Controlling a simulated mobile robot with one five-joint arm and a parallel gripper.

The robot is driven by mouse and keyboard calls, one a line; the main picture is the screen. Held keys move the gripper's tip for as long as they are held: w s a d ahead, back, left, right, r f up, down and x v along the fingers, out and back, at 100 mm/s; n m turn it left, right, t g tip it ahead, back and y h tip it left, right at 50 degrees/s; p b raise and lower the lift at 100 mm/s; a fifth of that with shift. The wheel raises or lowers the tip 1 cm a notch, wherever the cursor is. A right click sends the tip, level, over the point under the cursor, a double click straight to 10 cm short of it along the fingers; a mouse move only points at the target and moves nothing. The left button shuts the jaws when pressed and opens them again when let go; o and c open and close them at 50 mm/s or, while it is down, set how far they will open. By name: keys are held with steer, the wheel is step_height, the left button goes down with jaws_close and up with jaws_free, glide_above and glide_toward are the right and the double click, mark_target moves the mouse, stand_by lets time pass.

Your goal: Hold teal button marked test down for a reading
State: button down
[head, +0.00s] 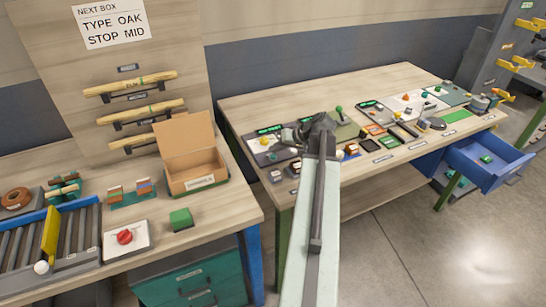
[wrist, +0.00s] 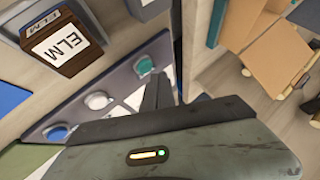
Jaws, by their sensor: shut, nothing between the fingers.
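The teal button (wrist: 145,65) sits in a pale round collar on a blue-grey panel (wrist: 122,78) in the wrist view. Its marking cannot be read. My gripper (wrist: 160,82) is shut and empty, its dark fingers beside the teal button, just to its lower right in the picture. I cannot tell whether they touch the panel. In the head view my gripper (head: 318,124) is over the near left part of the far bench, and my arm hides what lies below it. I cannot make out the teal button there.
A dark block labelled ELM (wrist: 65,45) stands close by. An open cardboard box (head: 190,160) stands on the left bench (head: 225,215). A blue drawer (head: 490,160) is open at right.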

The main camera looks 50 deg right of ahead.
mark_target(275, 157)
steer(key=shift+f+b, duration=0.45)
steer(key=shift+f+b, duration=0.35)
stand_by(0.7)
steer(key=shift+r, duration=0.15)
stand_by(1.8)
steer(key=shift+r+p, duration=0.65)
steer(key=shift+p, duration=0.15)
step_height(275, 157, up, 5)
steer(key=p, duration=0.5)
steer(key=shift+r, duration=0.1)
